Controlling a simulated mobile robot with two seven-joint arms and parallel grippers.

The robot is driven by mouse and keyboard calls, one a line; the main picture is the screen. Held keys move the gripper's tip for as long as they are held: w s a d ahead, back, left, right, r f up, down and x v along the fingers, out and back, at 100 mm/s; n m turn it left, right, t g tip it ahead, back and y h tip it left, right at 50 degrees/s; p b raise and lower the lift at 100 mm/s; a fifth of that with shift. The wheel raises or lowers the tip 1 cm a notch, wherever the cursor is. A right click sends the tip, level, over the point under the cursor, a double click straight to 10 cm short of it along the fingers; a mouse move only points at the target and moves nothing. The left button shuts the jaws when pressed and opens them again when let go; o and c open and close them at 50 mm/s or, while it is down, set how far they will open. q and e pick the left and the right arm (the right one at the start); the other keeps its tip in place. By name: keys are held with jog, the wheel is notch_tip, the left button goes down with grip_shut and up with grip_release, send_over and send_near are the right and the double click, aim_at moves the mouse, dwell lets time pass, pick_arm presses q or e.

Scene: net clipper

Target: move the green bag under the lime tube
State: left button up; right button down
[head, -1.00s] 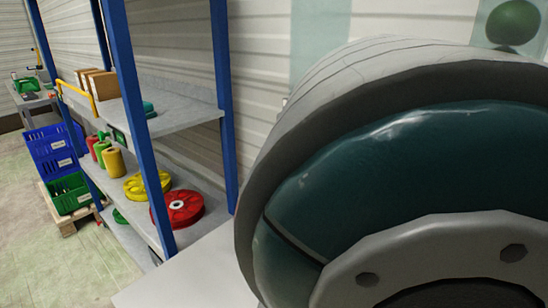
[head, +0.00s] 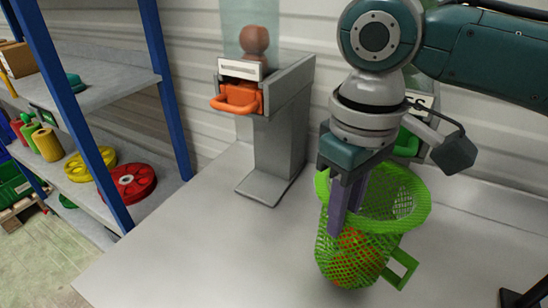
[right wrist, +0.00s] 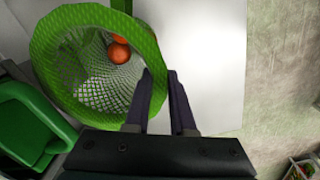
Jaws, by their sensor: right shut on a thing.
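The green bag (head: 338,248) is a mesh net with a thick green rim and a side handle, with orange-red round things (head: 357,255) inside. My right gripper (head: 340,228) is shut on its rim, at the left side in the head view. In the right wrist view the bag (right wrist: 110,85) opens toward the camera, beside my right gripper's fingers (right wrist: 166,88). A green-handled stand (head: 407,143) is behind the bag, largely hidden by my right arm. I cannot clearly see the lime in its tube. My left gripper is not in view.
A grey stand (head: 280,140) with an orange handle (head: 237,98) and a clear tube (head: 245,22) holding a brownish fruit is to the left. The pale table (head: 190,245) is clear at front left. A blue-post shelf (head: 110,100) holds coloured discs and rolls.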

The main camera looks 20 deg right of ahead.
jog(key=shift+s+a+f, duration=0.1)
jog(key=shift+f, duration=1.55)
jog(key=c, duration=0.8)
grip_release()
jog(key=shift+o, duration=0.2)
